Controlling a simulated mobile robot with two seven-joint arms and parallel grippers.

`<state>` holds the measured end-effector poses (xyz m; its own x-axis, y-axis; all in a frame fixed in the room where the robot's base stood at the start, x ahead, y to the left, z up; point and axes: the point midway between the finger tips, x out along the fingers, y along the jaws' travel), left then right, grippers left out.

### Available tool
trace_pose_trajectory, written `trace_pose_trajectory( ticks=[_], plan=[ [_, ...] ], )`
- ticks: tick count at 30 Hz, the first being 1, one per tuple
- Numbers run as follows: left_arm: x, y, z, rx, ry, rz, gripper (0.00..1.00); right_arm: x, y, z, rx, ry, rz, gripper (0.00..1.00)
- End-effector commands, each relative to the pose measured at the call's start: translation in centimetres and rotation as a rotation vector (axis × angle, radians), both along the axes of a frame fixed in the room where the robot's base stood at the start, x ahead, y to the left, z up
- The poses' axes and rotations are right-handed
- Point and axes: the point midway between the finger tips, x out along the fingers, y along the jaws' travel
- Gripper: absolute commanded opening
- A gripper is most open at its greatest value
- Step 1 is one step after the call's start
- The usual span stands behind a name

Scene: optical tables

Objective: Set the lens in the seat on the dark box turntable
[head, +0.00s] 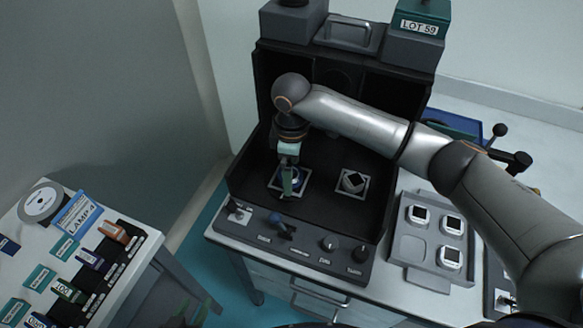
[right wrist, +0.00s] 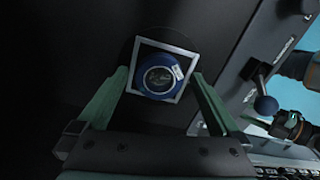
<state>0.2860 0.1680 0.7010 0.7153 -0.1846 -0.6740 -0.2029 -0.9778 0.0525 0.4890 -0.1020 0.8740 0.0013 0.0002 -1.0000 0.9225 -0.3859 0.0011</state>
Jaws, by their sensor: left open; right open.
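The lens (right wrist: 158,78), a blue ring with a glassy centre and a small white label, sits inside a pale square frame, the seat (right wrist: 186,53). A round dark disc, the turntable (right wrist: 127,50), shows behind the seat. My right gripper (head: 291,184) points down over the left seat in the dark box (head: 325,205). In the right wrist view its green fingers stand apart on either side of the frame, not closed on the lens. Whether the lens lies fully flat is hard to tell. My left gripper (head: 193,315) is low at the bottom edge, open and partly cut off.
A grey tray (head: 408,247) at right holds three similar pieces. A blue-knobbed lever (head: 284,229) and dials line the box's front. A side table (head: 150,242) with labelled items stands at left.

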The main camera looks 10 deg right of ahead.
Motion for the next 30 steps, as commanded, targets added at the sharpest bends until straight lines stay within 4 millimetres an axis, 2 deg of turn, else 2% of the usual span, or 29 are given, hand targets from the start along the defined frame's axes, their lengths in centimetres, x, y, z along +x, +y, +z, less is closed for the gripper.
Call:
trace_pose_trajectory(
  ticks=[3,7,15,21,24,30],
  plan=[
    [0.0,0.0,-0.2,0.0,0.0,0.0,0.5,0.0,0.0,0.3,0.0,-0.002,0.0,1.0],
    [0.0,0.0,0.0,0.0,0.0,0.0,0.5,0.1,0.0,1.9,0.002,-0.004,0.001,1.0],
    [0.0,0.0,0.3,0.0,-0.001,0.0,0.5,0.1,0.1,7.7,0.002,-0.004,0.001,1.0],
    [0.0,0.0,0.4,0.0,-0.001,0.0,0.5,0.1,0.1,11.0,0.001,-0.003,0.001,1.0],
    [0.0,0.0,0.4,0.0,-0.001,0.0,0.5,0.0,0.0,11.9,0.001,0.0,0.0,1.0],
    [0.0,0.0,0.4,0.0,-0.001,0.0,0.5,0.0,0.0,12.4,0.001,0.001,0.0,1.0]
  ],
)
